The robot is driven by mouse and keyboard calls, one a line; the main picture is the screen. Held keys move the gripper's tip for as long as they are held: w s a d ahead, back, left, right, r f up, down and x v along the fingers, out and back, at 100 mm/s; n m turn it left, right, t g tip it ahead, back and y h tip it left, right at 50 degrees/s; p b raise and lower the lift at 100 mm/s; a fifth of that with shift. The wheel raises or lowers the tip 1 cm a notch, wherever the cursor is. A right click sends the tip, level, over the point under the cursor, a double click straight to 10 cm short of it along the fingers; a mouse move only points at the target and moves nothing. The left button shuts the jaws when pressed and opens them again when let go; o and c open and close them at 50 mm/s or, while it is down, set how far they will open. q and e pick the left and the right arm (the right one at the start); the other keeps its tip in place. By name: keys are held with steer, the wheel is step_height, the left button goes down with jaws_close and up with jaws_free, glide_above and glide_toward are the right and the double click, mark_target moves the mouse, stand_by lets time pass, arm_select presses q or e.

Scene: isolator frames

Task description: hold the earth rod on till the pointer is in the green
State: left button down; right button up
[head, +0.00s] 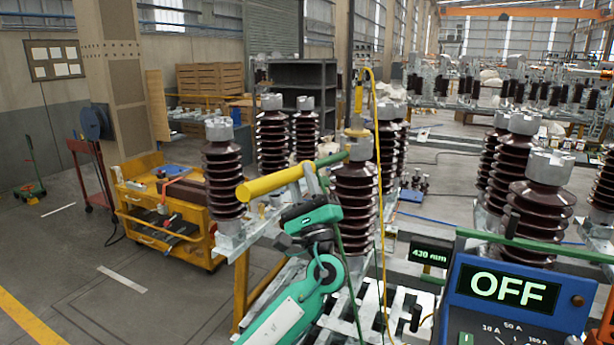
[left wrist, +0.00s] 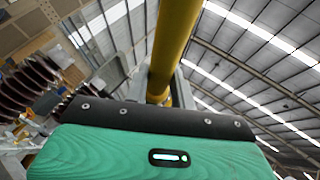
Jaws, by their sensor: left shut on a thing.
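The earth rod (head: 270,183) has a thick yellow handle and a thinner green shaft. My left gripper (head: 311,180) is shut on it, and the yellow handle also shows in the left wrist view (left wrist: 174,45). The rod slopes up to the right, its green end by the metal cap (head: 358,150) of a brown ribbed insulator (head: 356,190). I cannot tell whether it touches the cap. The blue meter box (head: 455,300) reads OFF. Its dial (head: 512,331) is cut off by the bottom edge, so the pointer and any green zone cannot be made out. My right gripper is not in view.
A yellow cable (head: 376,130) hangs from a yellow fitting (head: 359,95) above the insulator. A small display (head: 431,256) reads 430 mm. More insulators (head: 533,215) stand at the right. A yellow tool cart (head: 160,215) stands left, with open floor before it.

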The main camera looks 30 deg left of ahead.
arm_select(q)
steer(key=s, duration=0.6)
steer(key=shift+s+d, duration=0.15)
steer(key=shift+s, duration=0.15)
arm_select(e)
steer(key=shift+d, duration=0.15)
